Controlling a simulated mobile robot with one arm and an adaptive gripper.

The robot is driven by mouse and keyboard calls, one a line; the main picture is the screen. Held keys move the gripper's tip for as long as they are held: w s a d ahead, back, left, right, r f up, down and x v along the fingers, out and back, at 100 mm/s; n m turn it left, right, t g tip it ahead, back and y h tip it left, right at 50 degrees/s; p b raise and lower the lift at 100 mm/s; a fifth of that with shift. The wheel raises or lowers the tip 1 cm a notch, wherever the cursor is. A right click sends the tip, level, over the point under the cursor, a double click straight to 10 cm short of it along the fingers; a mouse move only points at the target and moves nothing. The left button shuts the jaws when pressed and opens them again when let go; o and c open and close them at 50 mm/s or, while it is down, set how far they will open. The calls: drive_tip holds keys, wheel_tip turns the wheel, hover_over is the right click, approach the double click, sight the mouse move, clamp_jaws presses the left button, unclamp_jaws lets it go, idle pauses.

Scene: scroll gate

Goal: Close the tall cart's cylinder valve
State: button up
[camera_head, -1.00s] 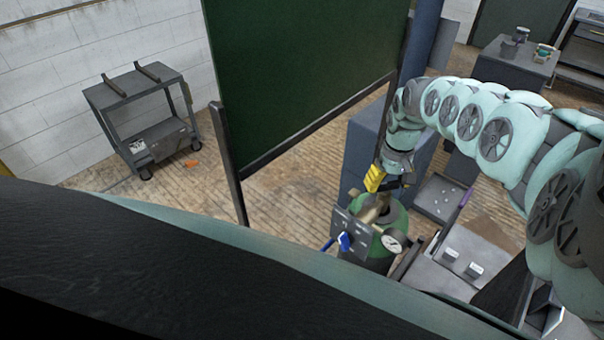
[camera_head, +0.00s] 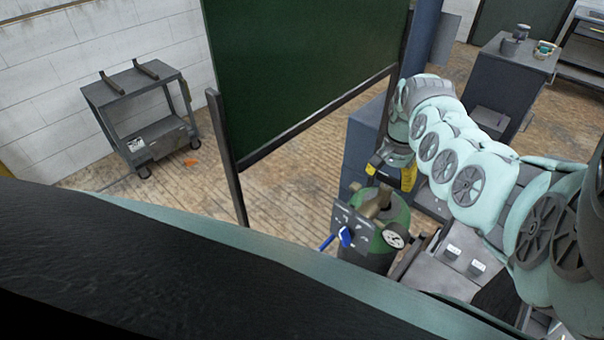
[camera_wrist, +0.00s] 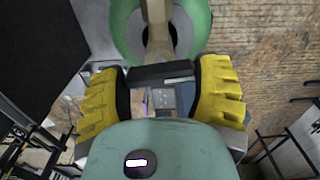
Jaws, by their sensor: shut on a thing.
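The green gas cylinder (camera_head: 392,215) stands in the lower middle of the head view; its top also shows in the wrist view (camera_wrist: 200,15). A brass valve (camera_head: 372,203) sits on top and shows as a tan stem in the wrist view (camera_wrist: 158,38). A dark bar-shaped handle (camera_wrist: 165,74) is at the stem's near end. My gripper (camera_head: 390,174) is at the valve, its yellow fingers on either side of this handle (camera_wrist: 165,95), shut on it. A round gauge (camera_head: 395,235) and a dark panel with a blue lever (camera_head: 346,237) are at the cylinder's front.
A green screen in a dark frame (camera_head: 300,75) stands behind and left of the cylinder. A blue-grey cabinet (camera_head: 362,145) is close behind it. A low cart (camera_head: 140,110) stands by the white wall, with open wooden floor between. A grey bench (camera_head: 515,60) is at the back right.

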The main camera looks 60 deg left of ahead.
sight(390, 176)
drive_tip(key=shift+m+b, duration=0.35)
drive_tip(key=shift+m, duration=0.25)
drive_tip(key=o, duration=1.2)
drive_tip(key=shift+r, duration=0.1)
wheel_tip(390, 176, up, 12)
drive_tip(key=shift+f, duration=0.15)
idle(0.4)
